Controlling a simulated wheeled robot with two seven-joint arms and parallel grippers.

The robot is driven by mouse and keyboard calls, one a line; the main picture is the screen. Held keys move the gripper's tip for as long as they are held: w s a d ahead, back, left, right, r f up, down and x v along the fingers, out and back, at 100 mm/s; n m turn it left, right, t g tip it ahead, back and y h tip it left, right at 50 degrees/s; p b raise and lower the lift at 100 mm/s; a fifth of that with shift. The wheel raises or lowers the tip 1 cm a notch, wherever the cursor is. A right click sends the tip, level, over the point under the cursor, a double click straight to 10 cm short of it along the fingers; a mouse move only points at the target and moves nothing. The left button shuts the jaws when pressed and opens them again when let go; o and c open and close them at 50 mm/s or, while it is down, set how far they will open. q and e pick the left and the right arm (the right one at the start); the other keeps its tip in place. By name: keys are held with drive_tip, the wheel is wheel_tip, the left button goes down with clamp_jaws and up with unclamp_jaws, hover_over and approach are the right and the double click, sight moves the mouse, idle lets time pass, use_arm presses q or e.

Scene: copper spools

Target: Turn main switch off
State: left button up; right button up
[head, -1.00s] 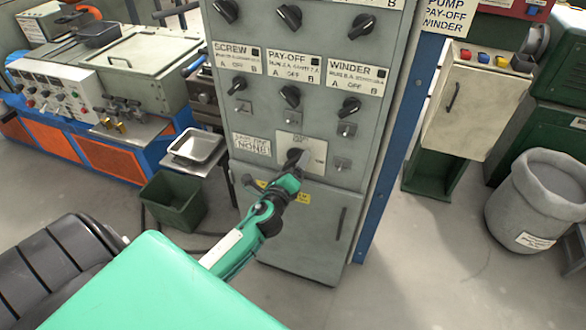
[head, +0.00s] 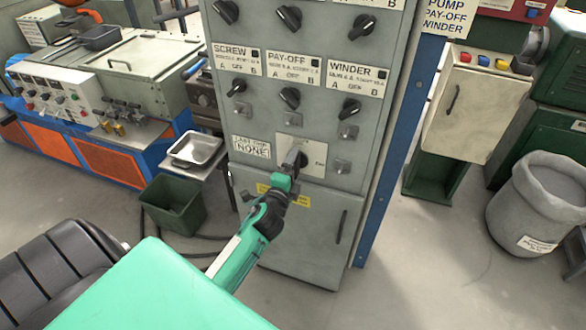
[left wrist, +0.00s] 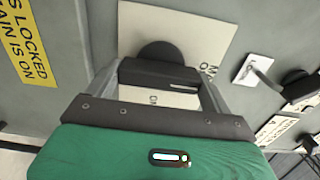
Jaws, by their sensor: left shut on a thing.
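The main switch is a dark rotary handle on a pale square plate (head: 313,150) low on the grey control cabinet (head: 330,215). In the left wrist view the round dark hub of the main switch (left wrist: 160,52) shows in front of its plate (left wrist: 205,32), with the dark handle bar between my fingers. My left gripper (head: 292,166) reaches up to the switch and is shut on its handle; it also shows in the left wrist view (left wrist: 160,82). The gripper partly hides the handle in the head view. My right gripper is not in view.
Smaller selector knobs (head: 290,97) sit in rows above. A yellow label (head: 297,200) and lower cabinet door lie below. A blue post (head: 390,170) borders the cabinet's right. A green bin (head: 172,205) and metal tray (head: 195,149) stand left.

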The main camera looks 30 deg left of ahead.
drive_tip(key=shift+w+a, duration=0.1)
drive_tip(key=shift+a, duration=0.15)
use_arm(q)
drive_tip(key=o, duration=0.9)
drive_tip(key=shift+c, duration=0.2)
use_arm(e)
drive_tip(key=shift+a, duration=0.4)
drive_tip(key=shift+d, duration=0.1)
use_arm(q)
drive_tip(key=b+v, duration=0.2)
drive_tip(key=v, duration=1.1)
drive_tip(key=shift+s+b, duration=0.35)
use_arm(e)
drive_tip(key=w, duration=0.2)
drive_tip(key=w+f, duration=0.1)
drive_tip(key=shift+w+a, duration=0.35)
use_arm(q)
drive_tip(key=shift+d, duration=0.1)
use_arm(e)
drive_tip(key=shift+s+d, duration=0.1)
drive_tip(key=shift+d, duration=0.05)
